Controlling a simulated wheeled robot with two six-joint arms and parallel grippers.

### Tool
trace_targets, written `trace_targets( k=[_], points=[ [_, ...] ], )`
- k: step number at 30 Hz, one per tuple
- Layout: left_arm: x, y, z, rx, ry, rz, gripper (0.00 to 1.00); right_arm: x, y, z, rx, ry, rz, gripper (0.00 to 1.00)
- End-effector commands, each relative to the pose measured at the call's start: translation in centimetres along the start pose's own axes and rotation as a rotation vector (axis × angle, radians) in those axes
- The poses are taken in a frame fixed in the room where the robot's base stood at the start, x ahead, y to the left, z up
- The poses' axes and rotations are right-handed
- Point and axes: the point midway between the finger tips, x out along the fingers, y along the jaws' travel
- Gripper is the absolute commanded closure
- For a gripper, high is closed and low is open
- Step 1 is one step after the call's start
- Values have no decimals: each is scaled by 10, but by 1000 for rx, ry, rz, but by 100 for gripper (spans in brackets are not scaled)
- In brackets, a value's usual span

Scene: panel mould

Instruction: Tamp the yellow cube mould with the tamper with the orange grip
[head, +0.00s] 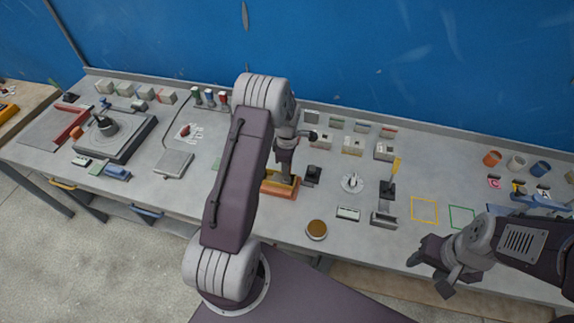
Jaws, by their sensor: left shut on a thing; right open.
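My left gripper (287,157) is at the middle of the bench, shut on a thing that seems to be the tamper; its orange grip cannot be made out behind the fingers. The gripper points down over a yellow and orange block-like thing (284,189), which seems to be the yellow cube mould on its base. My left arm hides its left part, and I cannot tell whether the tamper touches it. My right gripper (428,272) is open and empty at the bench's front edge, at the right.
Upright tools with green, blue and red tops (209,97) stand at the back left. A dark square machine (114,136) is at the left. A brown-filled round dish (316,230) lies near the front edge. Small moulds (352,146) line the back. Yellow (424,198) and green outlined squares are empty.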

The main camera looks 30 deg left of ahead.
Motion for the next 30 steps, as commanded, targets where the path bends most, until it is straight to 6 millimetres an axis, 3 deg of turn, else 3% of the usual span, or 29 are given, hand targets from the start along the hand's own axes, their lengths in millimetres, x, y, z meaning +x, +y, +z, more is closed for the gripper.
trace_targets(
  k=[10,21,30],
  points=[
    [-3,0,0,0,0,1,100,-2,0,0,0,0,0,50],
    [-37,0,0,0,0,1,100,-29,-1,-3,0,0,0,50],
    [-35,0,0,0,0,1,100,-27,0,-3,0,0,0,50]
  ],
)
